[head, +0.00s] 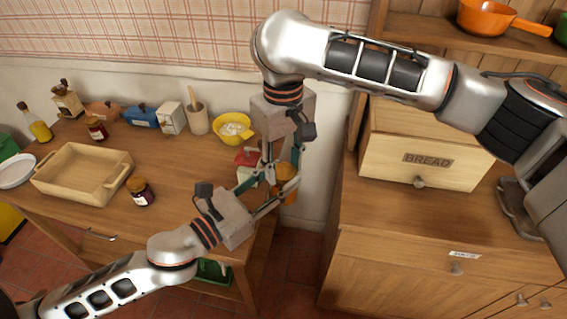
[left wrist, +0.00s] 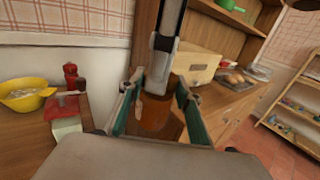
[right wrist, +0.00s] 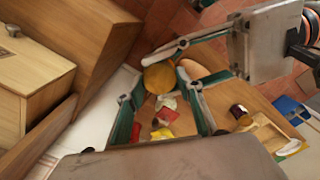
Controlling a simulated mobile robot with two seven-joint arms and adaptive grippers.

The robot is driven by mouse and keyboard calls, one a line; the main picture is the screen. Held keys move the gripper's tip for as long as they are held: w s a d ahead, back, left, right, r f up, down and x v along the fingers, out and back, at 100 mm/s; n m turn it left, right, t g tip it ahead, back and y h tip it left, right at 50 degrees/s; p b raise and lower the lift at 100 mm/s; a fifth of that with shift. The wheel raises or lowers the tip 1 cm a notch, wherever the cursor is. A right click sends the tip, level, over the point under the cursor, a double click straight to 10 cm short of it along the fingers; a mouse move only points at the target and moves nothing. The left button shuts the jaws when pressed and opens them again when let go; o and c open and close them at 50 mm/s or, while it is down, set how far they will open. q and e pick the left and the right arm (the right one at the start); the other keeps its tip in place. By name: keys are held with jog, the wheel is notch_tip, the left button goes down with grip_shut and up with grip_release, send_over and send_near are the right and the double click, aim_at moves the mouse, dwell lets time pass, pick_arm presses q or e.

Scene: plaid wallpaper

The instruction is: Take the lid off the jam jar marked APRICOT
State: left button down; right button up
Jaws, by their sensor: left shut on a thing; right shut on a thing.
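An orange jar (head: 289,194) is held in the air beyond the right end of the wooden table, where my two grippers meet. Its marking cannot be read. My left gripper (head: 270,196) is shut on the jar's body, which also shows between its fingers in the left wrist view (left wrist: 153,114). My right gripper (head: 282,165) comes down from above and is shut on the gold lid (right wrist: 160,78), seen from above in the right wrist view. The lid is at the jar's top; the fingers hide whether there is a gap between them.
On the table stand a dark jar (head: 141,192), another jar (head: 96,128), a wooden tray (head: 74,189), a yellow bowl (head: 231,138) and a utensil pot (head: 197,122). A bread box (head: 428,159) stands on the cabinet at right. The table's front middle is clear.

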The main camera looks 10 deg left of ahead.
jog(key=n, duration=0.3)
jog(key=shift+s+a, duration=0.15)
jog(key=shift+s, duration=0.1)
jog(key=shift+s+a+r, duration=0.1)
jog(key=shift+a, duration=0.05)
dwell(0.7)
jog(key=o, duration=1.2)
jog(key=shift+w+d, duration=0.2)
